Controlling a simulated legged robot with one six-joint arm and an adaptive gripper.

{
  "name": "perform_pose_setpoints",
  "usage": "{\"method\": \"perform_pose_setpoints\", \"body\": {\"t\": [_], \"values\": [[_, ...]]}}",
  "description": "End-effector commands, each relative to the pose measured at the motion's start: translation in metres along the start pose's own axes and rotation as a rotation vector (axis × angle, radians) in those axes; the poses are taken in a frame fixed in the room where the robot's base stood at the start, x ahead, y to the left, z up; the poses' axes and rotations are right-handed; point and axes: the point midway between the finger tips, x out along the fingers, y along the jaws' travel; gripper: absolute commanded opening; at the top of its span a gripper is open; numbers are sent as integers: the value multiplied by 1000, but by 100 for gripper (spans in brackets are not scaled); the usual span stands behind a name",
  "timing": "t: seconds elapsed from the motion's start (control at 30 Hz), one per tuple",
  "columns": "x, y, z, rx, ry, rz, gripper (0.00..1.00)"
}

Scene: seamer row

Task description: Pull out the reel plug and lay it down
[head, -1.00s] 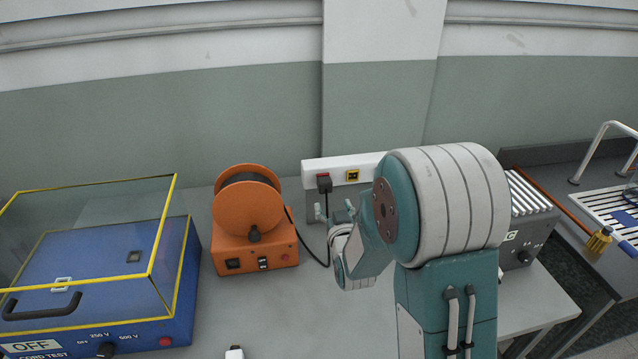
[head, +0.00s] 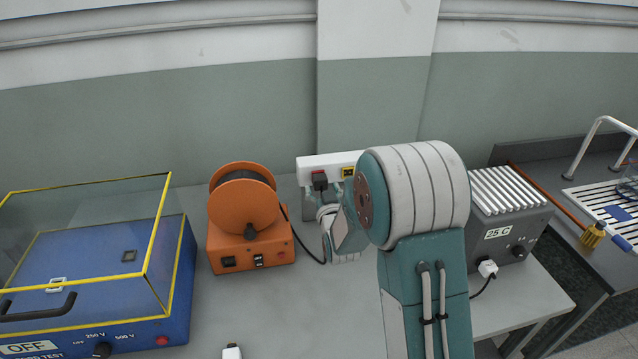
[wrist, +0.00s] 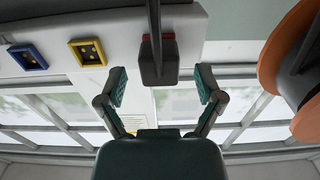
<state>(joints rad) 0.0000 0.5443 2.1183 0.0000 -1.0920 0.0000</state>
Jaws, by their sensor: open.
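The black reel plug (head: 319,181) sits in the red socket of the white wall socket strip (head: 305,172). Its dark cord hangs down and curves to the orange reel (head: 222,213) on the bench. In the wrist view, the plug (wrist: 158,68) lies between the two spread fingertips of my gripper (wrist: 161,87), with a visible gap on each side. My gripper is open and empty. In the head view, my own wrist hides most of the fingers and part of the cord.
A yellow socket (head: 348,173) is beside the red one; a blue socket (wrist: 27,57) shows farther along. A blue cord tester (head: 175,290) with a clear cover stands left, and a grey heater box (head: 505,225) right. Bare bench lies in front of the reel.

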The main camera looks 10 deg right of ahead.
Motion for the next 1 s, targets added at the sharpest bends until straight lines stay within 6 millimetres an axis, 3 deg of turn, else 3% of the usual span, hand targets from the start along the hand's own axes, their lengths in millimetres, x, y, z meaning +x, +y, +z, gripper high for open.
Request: {"method": "perform_pose_setpoints", "body": {"t": [0.33, 1.0], "values": [[30, 0, 0, 0, 1, 0, 86], [31, 1, 0, 0, 0, 0, 86]]}}
